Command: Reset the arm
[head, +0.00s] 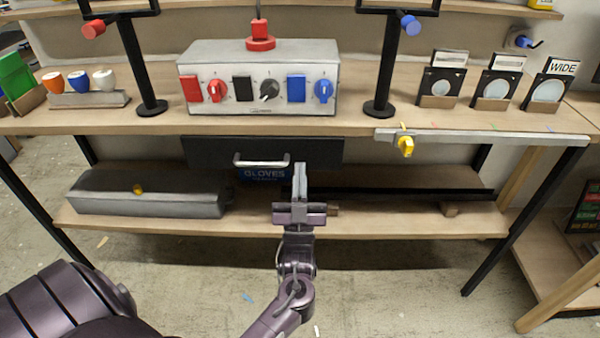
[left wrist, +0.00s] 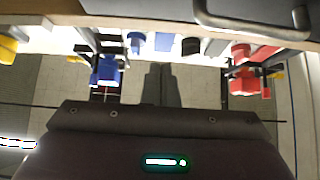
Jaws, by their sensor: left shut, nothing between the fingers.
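My left gripper (head: 300,170) is in the middle of the head view, in front of the lower shelf and just below the black drawer. Its fingers point up and are closed together with nothing between them. In the left wrist view the closed fingers (left wrist: 161,84) stand in the middle, with the drawer's handle (left wrist: 255,20) at the top right. In the head view the drawer's silver handle (head: 262,160) lies to the left of the fingertips. I see no contact with it. My right gripper is out of view.
The bench top (head: 370,125) holds a grey control box (head: 258,75), black stands, cups and lens cards. A silver rail (head: 480,138) with a yellow knob (head: 405,145) runs along the front edge at right. A long grey case (head: 150,193) sits on the lower shelf. The floor is mostly clear.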

